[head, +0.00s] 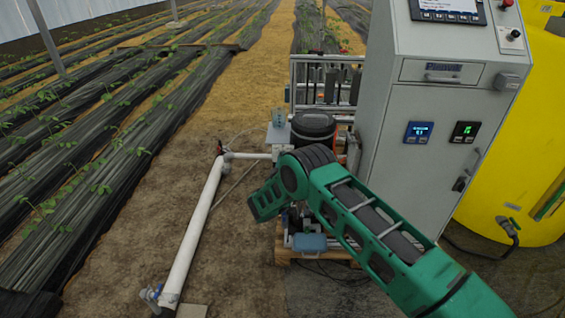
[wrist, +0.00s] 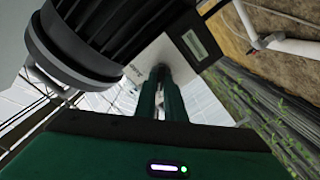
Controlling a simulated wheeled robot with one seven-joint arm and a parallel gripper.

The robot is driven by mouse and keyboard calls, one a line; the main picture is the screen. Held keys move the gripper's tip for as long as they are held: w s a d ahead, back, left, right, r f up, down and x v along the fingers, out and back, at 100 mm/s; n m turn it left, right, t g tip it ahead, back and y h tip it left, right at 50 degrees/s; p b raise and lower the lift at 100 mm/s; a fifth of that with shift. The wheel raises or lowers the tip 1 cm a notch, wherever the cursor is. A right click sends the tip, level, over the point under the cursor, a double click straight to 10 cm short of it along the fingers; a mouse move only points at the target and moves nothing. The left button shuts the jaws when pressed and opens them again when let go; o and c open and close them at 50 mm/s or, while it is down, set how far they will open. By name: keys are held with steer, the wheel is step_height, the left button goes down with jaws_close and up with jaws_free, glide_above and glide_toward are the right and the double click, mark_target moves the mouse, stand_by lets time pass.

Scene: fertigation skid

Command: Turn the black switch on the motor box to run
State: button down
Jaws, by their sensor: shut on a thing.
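The motor box (wrist: 150,58) is a pale grey box with a small display in the wrist view, beside a black ribbed motor (wrist: 80,45). In the head view the box (head: 279,134) is small, just left of the motor (head: 313,124). My gripper (wrist: 161,72) shows in the wrist view as two dark green fingers close together, their tips at the box's face. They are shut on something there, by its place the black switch. The fingers cover the switch, so its position cannot be read.
A tall grey control cabinet (head: 385,110) stands close to the right of my arm, with a yellow tank (head: 525,130) beyond. A white pipe (head: 197,228) runs on the ground at left. The soil path beside it is clear.

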steer(key=shift+s+a+f+n, duration=0.15)
steer(key=shift+a+f+n, duration=0.05)
steer(key=shift+n, duration=0.3)
steer(key=c, duration=2)
jaws_free()
steer(key=shift+o, duration=0.8)
steer(key=shift+d, duration=0.1)
steer(key=shift+r, duration=0.1)
steer(key=s, duration=1)
steer(key=shift+s, duration=0.3)
steer(key=shift+w, duration=0.1)
